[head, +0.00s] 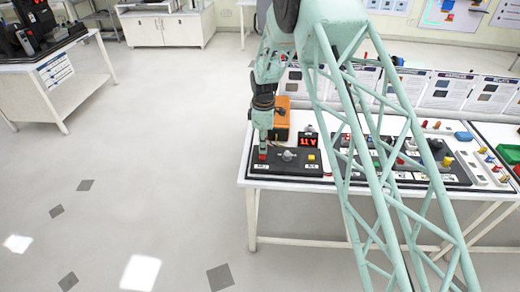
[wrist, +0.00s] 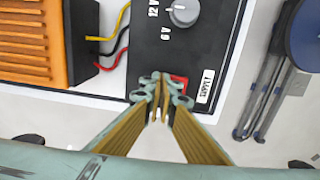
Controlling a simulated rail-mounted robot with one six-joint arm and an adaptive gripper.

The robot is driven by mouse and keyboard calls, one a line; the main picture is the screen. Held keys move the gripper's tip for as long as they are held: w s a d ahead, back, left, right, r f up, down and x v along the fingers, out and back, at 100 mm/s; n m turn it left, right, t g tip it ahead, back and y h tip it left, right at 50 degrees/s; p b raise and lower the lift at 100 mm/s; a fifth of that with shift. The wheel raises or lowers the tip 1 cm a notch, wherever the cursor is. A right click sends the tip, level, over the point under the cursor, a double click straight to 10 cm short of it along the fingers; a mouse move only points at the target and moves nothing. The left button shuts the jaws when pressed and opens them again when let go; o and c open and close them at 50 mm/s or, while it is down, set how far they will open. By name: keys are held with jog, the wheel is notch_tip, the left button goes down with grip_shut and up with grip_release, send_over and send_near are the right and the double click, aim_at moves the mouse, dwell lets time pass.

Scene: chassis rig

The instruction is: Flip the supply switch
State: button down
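The supply switch (wrist: 180,81) is a small red rocker on the black panel (wrist: 165,50), beside a white label reading SUPPLY (wrist: 205,86). My gripper (wrist: 160,80) has its fingertips together with nothing between them. In the wrist view the tips overlap the left part of the switch. Whether they touch it, and which way the rocker is tilted, I cannot tell. In the head view my gripper (head: 263,148) points down over the left end of the black panel (head: 296,169), where a bit of red shows.
A grey knob (wrist: 183,12) marked 6 V and 12 V sits on the panel. An orange box (wrist: 32,40) with yellow, red and black wires stands beside it. A lit red display (head: 309,142) and more boards lie to the right. Floor is open to the left.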

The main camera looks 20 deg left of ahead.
jog(key=shift+s+d+f, duration=0.15)
jog(key=shift+s+f, duration=0.15)
jog(key=shift+s, duration=0.1)
jog(key=shift+s+d, duration=0.15)
jog(key=shift+s, duration=0.3)
dwell(0.4)
jog(key=shift+r, duration=0.65)
notch_tip(320, 180, up, 13)
jog(key=w+p, duration=0.2)
jog(key=shift+w+a, duration=0.15)
jog(key=shift+a, duration=0.1)
jog(key=shift+r, duration=0.1)
